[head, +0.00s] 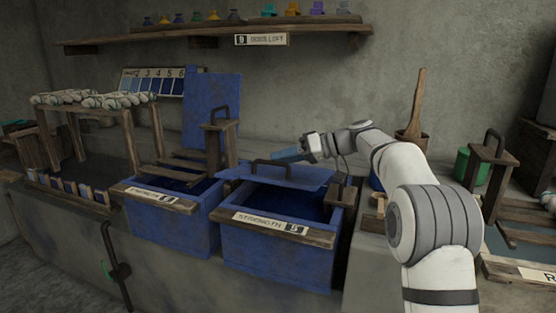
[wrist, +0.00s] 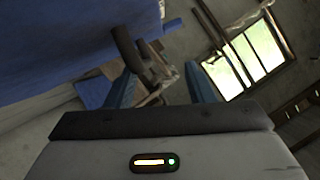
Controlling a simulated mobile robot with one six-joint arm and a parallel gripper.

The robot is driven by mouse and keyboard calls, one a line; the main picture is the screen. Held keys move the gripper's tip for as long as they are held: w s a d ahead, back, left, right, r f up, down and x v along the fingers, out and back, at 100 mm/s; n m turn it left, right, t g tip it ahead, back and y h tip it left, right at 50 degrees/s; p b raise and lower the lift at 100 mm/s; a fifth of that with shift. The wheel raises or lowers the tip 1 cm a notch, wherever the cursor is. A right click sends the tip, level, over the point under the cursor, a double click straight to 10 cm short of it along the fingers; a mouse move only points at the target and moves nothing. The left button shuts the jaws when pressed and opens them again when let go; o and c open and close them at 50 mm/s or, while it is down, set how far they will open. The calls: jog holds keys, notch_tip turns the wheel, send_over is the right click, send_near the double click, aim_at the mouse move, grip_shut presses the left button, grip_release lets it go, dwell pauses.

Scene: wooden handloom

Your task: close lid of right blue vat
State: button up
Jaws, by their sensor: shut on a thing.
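The right blue vat (head: 275,262) stands at the front with a numbered label on its wooden front bar. Its blue lid (head: 305,179) is partly lowered, tilted over the rear of the opening, and the dark inside shows in front. A dark bar handle (head: 270,162) stands on the lid. My gripper (head: 284,156) is at the right part of this handle, its blue fingers pointing left. In the wrist view the handle (wrist: 126,48) is by the left finger and the lid (wrist: 60,35) fills the upper left. My gripper (wrist: 160,88) is shut on the handle; the exact contact is unclear.
The left blue vat (head: 170,228) is beside it, its lid (head: 213,98) upright. A wooden press (head: 221,140) stands behind. A wooden block (head: 342,190) sits at the right vat's right edge. A green pot (head: 472,166) and another press (head: 490,165) are farther right.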

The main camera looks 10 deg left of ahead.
jog(key=shift+p+v, duration=0.35)
jog(key=shift+v, duration=1.35)
jog(key=shift+s+d+r, duration=0.15)
jog(key=shift+d+r, duration=0.35)
jog(key=shift+d, duration=0.15)
jog(key=shift+w+d+p, duration=0.2)
jog(key=shift+d+p, duration=0.15)
jog(key=shift+d, duration=0.4)
